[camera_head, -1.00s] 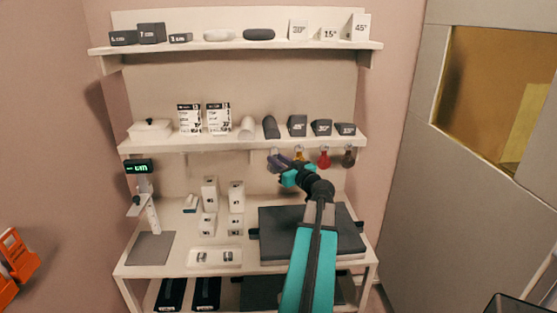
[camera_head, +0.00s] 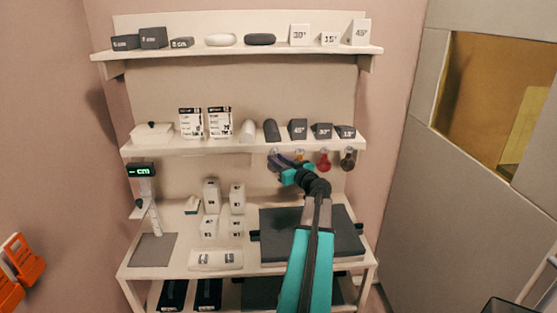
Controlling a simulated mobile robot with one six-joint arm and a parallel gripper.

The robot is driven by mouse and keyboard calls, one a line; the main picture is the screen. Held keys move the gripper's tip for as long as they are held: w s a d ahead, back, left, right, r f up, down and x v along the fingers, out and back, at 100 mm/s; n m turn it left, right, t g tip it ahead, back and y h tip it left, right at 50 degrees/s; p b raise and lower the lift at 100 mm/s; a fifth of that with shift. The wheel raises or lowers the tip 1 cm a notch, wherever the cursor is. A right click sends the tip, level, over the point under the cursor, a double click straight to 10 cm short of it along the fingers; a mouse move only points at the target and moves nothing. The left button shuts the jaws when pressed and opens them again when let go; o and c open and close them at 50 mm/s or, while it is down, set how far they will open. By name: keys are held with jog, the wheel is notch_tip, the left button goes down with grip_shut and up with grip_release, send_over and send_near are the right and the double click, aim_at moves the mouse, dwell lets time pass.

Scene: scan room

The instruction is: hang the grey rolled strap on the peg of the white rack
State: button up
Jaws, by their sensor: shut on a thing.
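The white rack (camera_head: 200,259) stands ahead, with several pegs along the front edge of its middle shelf (camera_head: 190,146). My gripper (camera_head: 275,159) is raised just below that edge, at the leftmost hanging place. It is shut on a small greyish rolled strap (camera_head: 274,153), which is mostly hidden by the fingers. The strap is close under the shelf edge. I cannot tell whether its loop is around the peg, because the peg there is hidden.
Yellow (camera_head: 299,155), red (camera_head: 324,162) and dark (camera_head: 348,161) rolled straps hang just right of my gripper. Grey and white blocks stand on the shelf above. A dark flat pad (camera_head: 345,235) lies on the lower shelf, below my arm.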

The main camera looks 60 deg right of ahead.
jog(key=shift+w+d+f+b, duration=0.35)
jog(key=shift+f+b, duration=0.25)
jog(key=shift+b, duration=1.4)
jog(key=shift+d, duration=0.1)
jog(key=o, duration=1.1)
jog(key=shift+o, duration=0.2)
jog(key=shift+s, duration=0.1)
jog(key=b+v, duration=0.5)
jog(key=v, duration=0.8)
jog(key=shift+s, duration=0.35)
